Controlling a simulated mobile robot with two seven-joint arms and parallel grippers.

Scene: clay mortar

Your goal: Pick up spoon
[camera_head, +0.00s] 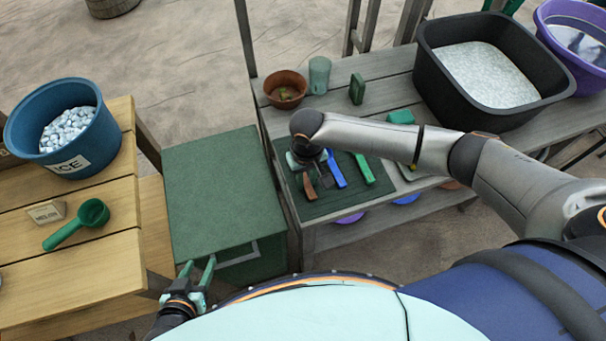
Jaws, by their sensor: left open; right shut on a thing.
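A dark green mat (340,204) lies on the grey wooden bench in the middle, with a row of handled tools on it. My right gripper (308,168) points down over the mat's left part and is shut on a brown-handled tool (309,188). Its far end is hidden under the gripper, so I cannot tell its shape or whether it touches the mat. A green scoop (82,223) with a round bowl lies on the left wooden table. My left gripper (197,270) is open and empty, low in front of the green box.
A blue tool (336,169) and a green tool (364,169) lie right of my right gripper. A green box (210,190) stands between the tables. A blue ice bucket (105,130), brown bowl (285,87), green cup (319,75) and black tub (425,60) stand around.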

